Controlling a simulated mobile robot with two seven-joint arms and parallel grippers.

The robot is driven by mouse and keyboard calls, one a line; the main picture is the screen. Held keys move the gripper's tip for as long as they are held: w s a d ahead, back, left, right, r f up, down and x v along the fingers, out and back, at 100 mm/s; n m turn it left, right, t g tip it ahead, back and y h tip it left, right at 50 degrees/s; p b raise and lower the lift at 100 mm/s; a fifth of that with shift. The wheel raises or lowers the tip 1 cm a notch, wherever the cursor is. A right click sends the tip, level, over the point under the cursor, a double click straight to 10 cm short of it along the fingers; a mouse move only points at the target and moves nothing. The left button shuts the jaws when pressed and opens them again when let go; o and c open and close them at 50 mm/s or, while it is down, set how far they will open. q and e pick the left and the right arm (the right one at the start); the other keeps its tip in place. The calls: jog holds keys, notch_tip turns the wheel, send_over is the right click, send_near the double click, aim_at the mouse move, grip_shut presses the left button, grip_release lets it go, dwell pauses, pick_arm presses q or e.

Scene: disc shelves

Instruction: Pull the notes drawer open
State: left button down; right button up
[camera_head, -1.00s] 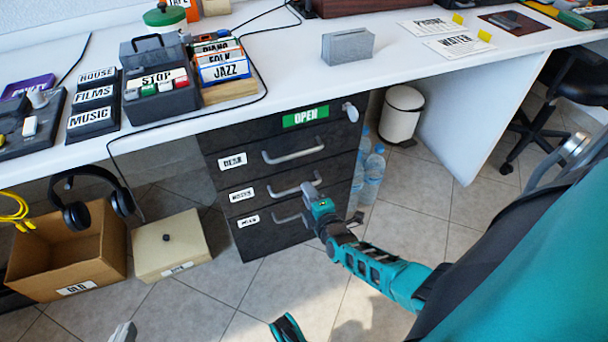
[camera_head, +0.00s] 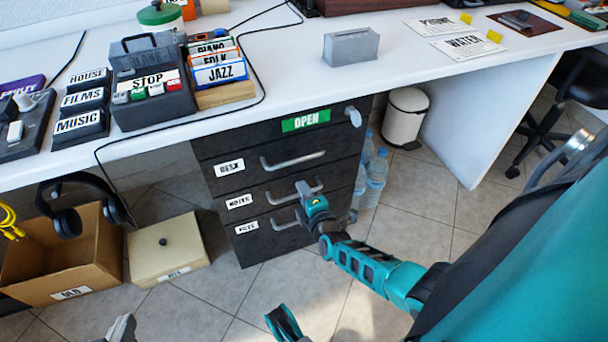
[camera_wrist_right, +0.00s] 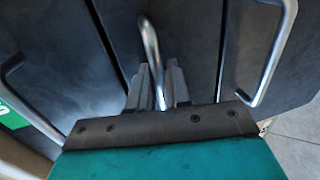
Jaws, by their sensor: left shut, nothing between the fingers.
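The notes drawer (camera_head: 262,203) is the middle of three dark drawers under the white desk. Its small white label is at its left end, and its front looks flush with the others. Its silver handle (camera_head: 279,196) also shows in the right wrist view (camera_wrist_right: 151,45). My right gripper (camera_head: 304,188) is at the right part of this handle. In the wrist view its grey fingers stand on both sides of the bar and appear closed on it. My left gripper (camera_head: 122,328) shows only as a grey tip at the bottom edge, shut and empty, far from the drawers.
The top drawer (camera_head: 240,150) and bottom drawer (camera_head: 268,238) have similar handles. A green OPEN label (camera_head: 305,120) is above them. A box with a lid (camera_head: 166,252) and a cardboard box (camera_head: 60,268) stand left on the floor. Bottles (camera_head: 376,172) stand to the right.

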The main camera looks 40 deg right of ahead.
grip_shut()
pick_arm(q)
jog(key=shift+s+f, duration=0.15)
